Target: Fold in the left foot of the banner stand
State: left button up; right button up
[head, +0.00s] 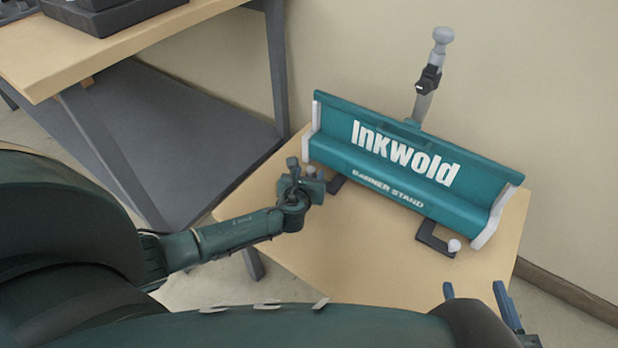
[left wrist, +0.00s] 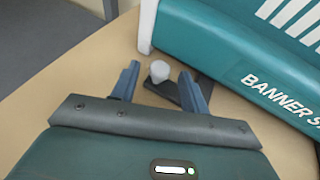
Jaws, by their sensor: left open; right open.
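The teal banner stand (head: 400,165) lies on a small wooden table, marked "Inkwold" and "BANNER STAND", with white end caps. Its left foot (head: 336,184) is a dark bar sticking out from the front; my left gripper partly covers it in the head view. In the left wrist view the foot (left wrist: 163,90) ends in a pale knob (left wrist: 159,71). My left gripper (head: 310,178) is open, its blue fingers (left wrist: 160,84) on either side of the knob; I cannot tell whether they touch it. My right gripper (head: 477,293) is open and empty near the table's front.
The right foot (head: 433,238) also sticks out, with a white knob. A grey post with a black clamp (head: 428,80) rises behind the stand. The small table (head: 340,245) is bare in front of the stand. A larger workbench (head: 120,50) stands at the left; a wall is behind.

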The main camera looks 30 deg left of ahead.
pick_arm(q)
jog(key=shift+w+a+f, duration=0.1)
jog(key=shift+w, duration=0.2)
jog(key=shift+c, duration=0.6)
grip_shut()
